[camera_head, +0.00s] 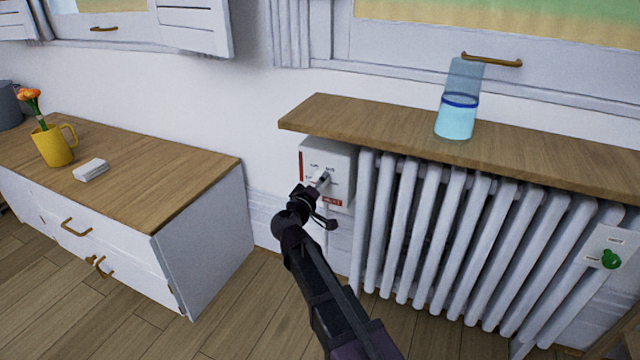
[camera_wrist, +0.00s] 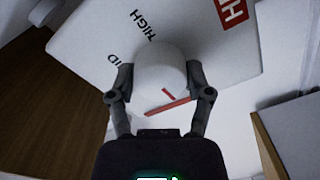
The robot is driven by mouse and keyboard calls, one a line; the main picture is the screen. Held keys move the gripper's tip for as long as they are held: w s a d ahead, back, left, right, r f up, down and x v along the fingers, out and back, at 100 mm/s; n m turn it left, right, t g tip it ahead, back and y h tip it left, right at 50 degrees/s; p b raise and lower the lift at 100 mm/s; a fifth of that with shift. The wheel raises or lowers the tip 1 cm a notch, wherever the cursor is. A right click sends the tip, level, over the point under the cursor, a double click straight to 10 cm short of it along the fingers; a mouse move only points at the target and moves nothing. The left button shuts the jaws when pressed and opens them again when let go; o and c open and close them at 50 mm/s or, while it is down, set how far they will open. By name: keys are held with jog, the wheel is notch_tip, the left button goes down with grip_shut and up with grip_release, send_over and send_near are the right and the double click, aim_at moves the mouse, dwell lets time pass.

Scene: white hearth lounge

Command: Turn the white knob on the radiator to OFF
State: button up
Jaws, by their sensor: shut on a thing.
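The white knob (camera_wrist: 160,68) is round with a red mark on it and sits on the face of a white control box (camera_wrist: 85,50). In the wrist view its panel shows HIGH, a partly hidden label ending in "ID", and a cut-off red label. The red mark lies on the side nearest my gripper; I see no OFF label. My gripper (camera_wrist: 160,85) is shut on the knob, one finger on each side. In the head view the box (camera_head: 341,165) stands at the left end of the white radiator (camera_head: 460,230), and my gripper (camera_head: 318,184) is at its front, partly hiding the knob.
A green knob (camera_head: 610,259) sits on a plate at the radiator's right. A cabinet (camera_head: 205,250) stands at left, bearing a yellow mug (camera_head: 53,146). Floor between is clear.

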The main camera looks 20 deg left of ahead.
jog(key=shift+w+n, duration=0.1)
jog(key=shift+n, duration=1)
jog(key=o, duration=1.1)
jog(key=shift+o, duration=0.2)
jog(key=s, duration=1.2)
jog(key=shift+a, duration=0.45)
